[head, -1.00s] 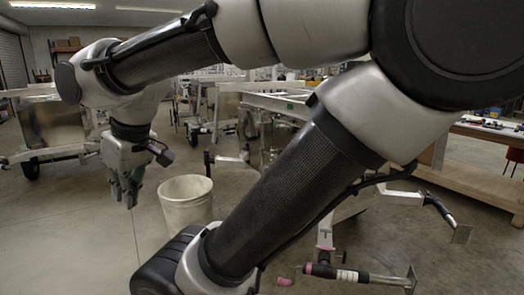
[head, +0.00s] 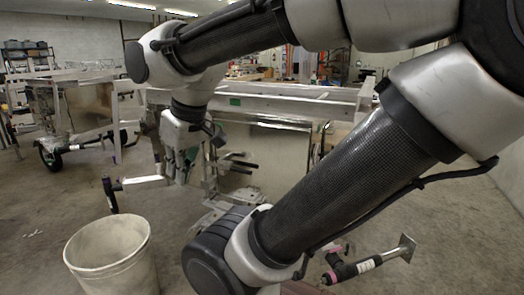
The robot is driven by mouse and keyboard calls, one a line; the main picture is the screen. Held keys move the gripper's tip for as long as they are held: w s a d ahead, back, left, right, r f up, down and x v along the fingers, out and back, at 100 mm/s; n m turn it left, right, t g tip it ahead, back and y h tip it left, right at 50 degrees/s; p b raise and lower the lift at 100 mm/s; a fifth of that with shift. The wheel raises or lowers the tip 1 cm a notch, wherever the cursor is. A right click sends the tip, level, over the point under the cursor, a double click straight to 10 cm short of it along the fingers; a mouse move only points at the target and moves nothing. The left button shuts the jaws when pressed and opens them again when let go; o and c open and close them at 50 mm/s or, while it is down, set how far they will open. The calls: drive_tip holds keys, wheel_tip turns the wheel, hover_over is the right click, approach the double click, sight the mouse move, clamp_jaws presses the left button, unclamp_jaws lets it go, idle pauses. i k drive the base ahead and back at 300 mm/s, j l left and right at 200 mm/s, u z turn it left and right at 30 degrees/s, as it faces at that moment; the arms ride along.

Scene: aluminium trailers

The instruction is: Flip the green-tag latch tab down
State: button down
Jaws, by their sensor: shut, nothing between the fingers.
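A small green tag (head: 235,101) shows on the pale rail of an aluminium trailer (head: 268,155), in the middle of the head view. The latch tab itself is too small to make out. My gripper (head: 179,180) hangs down from my arm, left of the tag and lower in the picture. It is shut and holds nothing. It appears in front of the trailer's left end, and I cannot tell how far apart they are. My arm hides part of the trailer's right side.
A white bucket (head: 112,255) stands on the floor at the lower left. Another trailer (head: 75,108) with a wheel is at the far left. A tow-bar-like metal part (head: 365,264) juts out at lower right. Concrete floor is clear at the left and far right.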

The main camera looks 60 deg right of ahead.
sight(228, 164)
drive_tip(key=i+l+z, duration=0.1)
drive_tip(key=i+z, duration=0.55)
drive_tip(key=z, duration=0.2)
drive_tip(key=i+z, duration=0.8)
drive_tip(key=i, duration=0.25)
